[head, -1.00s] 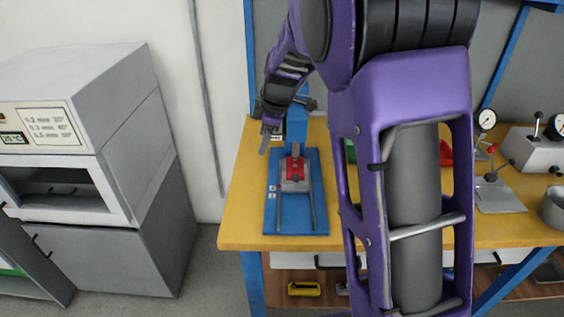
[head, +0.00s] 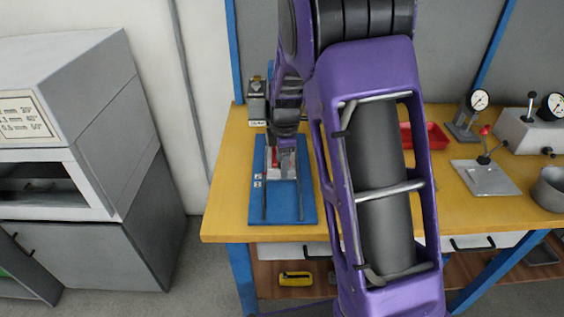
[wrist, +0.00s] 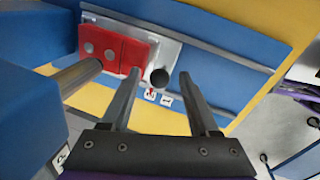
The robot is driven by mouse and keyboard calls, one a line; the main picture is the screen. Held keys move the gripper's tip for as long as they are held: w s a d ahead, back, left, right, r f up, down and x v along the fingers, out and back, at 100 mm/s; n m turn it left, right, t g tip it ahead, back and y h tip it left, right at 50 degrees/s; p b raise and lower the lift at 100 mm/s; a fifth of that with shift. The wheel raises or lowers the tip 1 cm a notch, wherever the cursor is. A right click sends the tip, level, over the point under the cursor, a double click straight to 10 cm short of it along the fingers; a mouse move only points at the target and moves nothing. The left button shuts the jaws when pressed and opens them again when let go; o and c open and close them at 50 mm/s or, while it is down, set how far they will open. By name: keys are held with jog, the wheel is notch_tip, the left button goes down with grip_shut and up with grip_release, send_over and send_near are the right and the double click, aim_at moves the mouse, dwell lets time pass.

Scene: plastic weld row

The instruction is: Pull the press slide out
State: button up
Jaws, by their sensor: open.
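The press slide is a light grey plate (wrist: 168,50) carrying a red block (wrist: 115,47) and a round black knob (wrist: 160,77). It sits between rails on the blue press base (head: 291,212). My gripper (wrist: 160,73) is open, with one finger on each side of the knob as seen in the wrist view. I cannot tell whether the fingers are level with the knob or touching it. In the head view my gripper (head: 288,172) is over the slide and hides most of it; only some red (head: 273,160) shows.
The press stands at the left end of a yellow workbench (head: 228,200). Its post (wrist: 80,75) is close left in the wrist view. A grey oven-like machine (head: 90,150) stands left. A red tray (head: 430,136) and gauges are right. The base's front part is clear.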

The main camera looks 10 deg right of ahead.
grip_shut()
dwell(0.3)
dwell(1.1)
